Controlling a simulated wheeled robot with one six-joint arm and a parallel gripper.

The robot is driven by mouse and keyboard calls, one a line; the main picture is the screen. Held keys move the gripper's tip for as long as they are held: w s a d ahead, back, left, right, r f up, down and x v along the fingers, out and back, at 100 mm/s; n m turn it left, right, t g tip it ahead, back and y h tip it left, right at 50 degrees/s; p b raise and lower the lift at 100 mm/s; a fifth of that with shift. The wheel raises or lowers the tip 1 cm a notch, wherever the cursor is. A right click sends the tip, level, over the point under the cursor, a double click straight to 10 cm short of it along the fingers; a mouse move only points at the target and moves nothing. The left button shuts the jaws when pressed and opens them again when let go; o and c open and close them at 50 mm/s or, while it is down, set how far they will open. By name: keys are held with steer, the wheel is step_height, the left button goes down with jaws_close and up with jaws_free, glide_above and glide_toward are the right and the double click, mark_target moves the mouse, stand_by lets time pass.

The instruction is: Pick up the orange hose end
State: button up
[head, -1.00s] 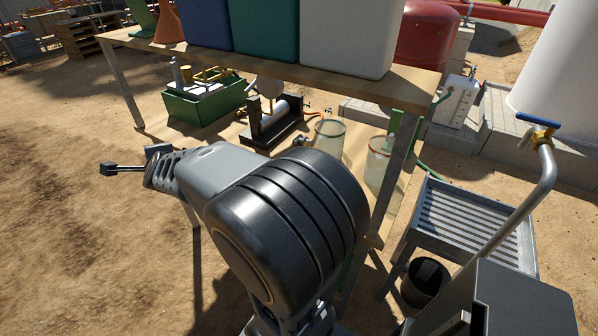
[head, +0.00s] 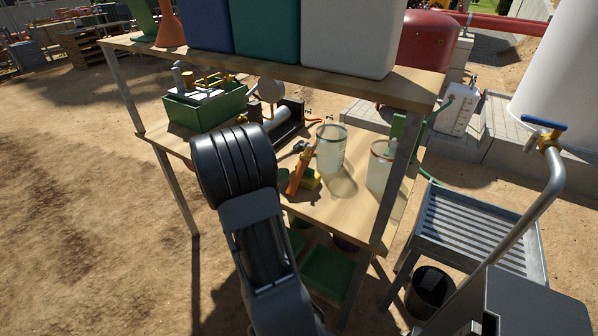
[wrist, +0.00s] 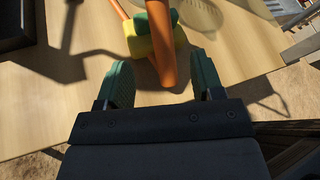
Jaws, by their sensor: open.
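The orange hose end (wrist: 160,38) shows in the wrist view as a thick orange tube, its near end reaching back between my fingers. It also shows in the head view (head: 298,174), leaning beside a yellow and green block (head: 311,181) on the lower wooden shelf. The block shows behind the tube in the wrist view too (wrist: 138,46). My gripper (wrist: 161,62) is open, with one green finger on each side of the tube and a visible gap on both sides. Whether the tube is at finger height is hard to tell. In the head view my arm hides the gripper.
Two clear containers (head: 331,150) (head: 379,168) stand right of the tube. A green box (head: 205,108) and a dark-framed device (head: 285,124) stand to the left. The upper shelf (head: 300,76), carrying large bins, overhangs the space. A metal post (head: 398,180) bounds it at right.

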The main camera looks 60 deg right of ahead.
mark_target(296, 170)
steer(key=shift+p+x, duration=0.6)
steer(key=shift+x, duration=3.25)
steer(key=shift+s, duration=0.1)
steer(key=shift+c, duration=0.2)
steer(key=c, duration=1)
jaws_close()
steer(key=shift+r, duration=0.1)
